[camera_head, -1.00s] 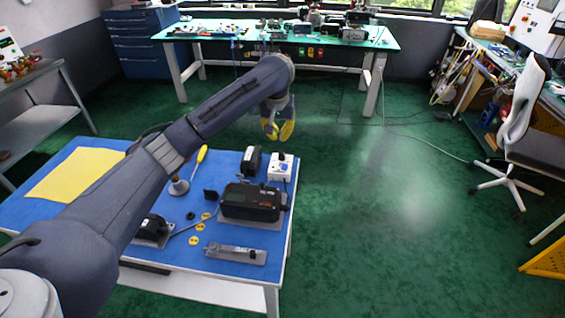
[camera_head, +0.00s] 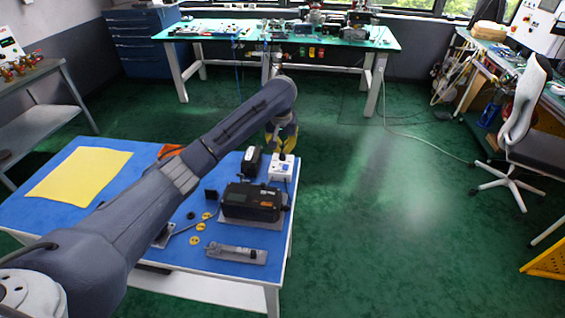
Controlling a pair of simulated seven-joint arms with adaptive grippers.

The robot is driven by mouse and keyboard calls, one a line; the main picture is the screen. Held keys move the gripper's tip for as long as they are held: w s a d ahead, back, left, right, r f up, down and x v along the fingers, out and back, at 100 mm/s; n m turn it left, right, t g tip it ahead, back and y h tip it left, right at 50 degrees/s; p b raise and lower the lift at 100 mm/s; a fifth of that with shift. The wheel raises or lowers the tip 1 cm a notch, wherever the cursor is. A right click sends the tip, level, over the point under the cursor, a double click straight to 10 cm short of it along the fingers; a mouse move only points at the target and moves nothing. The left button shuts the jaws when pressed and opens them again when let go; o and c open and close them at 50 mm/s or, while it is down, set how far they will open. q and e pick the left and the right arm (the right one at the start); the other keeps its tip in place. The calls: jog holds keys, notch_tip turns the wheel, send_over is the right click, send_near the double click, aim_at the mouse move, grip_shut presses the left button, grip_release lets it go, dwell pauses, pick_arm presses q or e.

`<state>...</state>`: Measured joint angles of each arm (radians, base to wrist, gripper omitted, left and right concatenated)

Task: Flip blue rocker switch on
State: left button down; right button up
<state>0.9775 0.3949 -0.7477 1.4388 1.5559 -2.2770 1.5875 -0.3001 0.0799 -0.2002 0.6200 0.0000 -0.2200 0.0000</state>
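A small white box (camera_head: 280,173) with a blue rocker switch (camera_head: 285,167) on it stands at the far right corner of the blue-topped table (camera_head: 60,217). The rocker's position is too small to tell. My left gripper (camera_head: 282,148), with yellow fingertips, points down just above and behind this box. Whether it touches the box cannot be told. The gap between its fingers is not clear at this size. My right gripper is not in view.
A black valve positioner (camera_head: 250,203) stands in front of the white box, and a black block (camera_head: 252,160) stands to its left. A grey cylinder on a plate (camera_head: 236,252) and small yellow discs (camera_head: 196,240) lie nearer. A yellow mat (camera_head: 80,175) lies at left.

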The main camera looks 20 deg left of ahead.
pick_arm(q)
send_over(283, 164)
jog(key=s, duration=0.2)
jog(key=f, duration=0.5)
jog(key=shift+d+f, duration=0.15)
jog(key=shift+d, duration=0.1)
jog(key=shift+s+f, duration=0.15)
jog(key=shift+f, duration=0.95)
jog(key=shift+f, duration=0.1)
jog(key=shift+s+f+t, duration=0.2)
jog(key=shift+f+t, duration=0.15)
jog(key=shift+t, duration=0.35)
jog(key=shift+w, duration=0.2)
jog(key=shift+w+a+r, duration=0.1)
jog(key=shift+w, duration=0.5)
